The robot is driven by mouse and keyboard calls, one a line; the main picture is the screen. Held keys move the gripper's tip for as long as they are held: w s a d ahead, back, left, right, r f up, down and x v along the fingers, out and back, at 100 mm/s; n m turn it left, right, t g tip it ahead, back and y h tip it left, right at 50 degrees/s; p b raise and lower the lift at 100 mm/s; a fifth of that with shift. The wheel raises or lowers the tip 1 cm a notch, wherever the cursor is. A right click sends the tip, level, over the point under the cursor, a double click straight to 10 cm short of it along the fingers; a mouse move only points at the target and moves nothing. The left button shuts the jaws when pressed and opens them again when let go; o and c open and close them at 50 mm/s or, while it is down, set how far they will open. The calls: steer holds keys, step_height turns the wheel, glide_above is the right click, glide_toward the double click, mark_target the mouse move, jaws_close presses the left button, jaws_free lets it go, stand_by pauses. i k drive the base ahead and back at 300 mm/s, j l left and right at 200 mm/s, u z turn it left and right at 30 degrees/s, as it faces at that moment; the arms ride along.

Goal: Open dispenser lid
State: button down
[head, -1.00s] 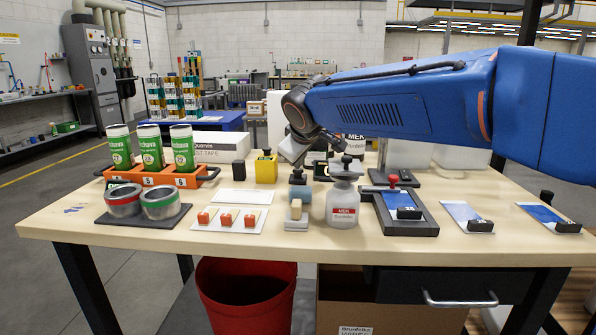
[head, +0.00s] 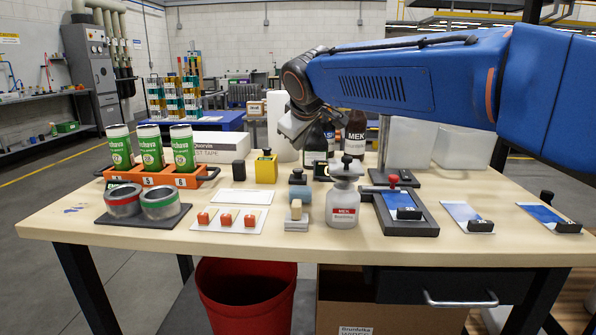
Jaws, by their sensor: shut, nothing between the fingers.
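An orange rack (head: 160,177) holds green cans at left.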

mark_target(348, 166)
steer(key=k, duration=1)
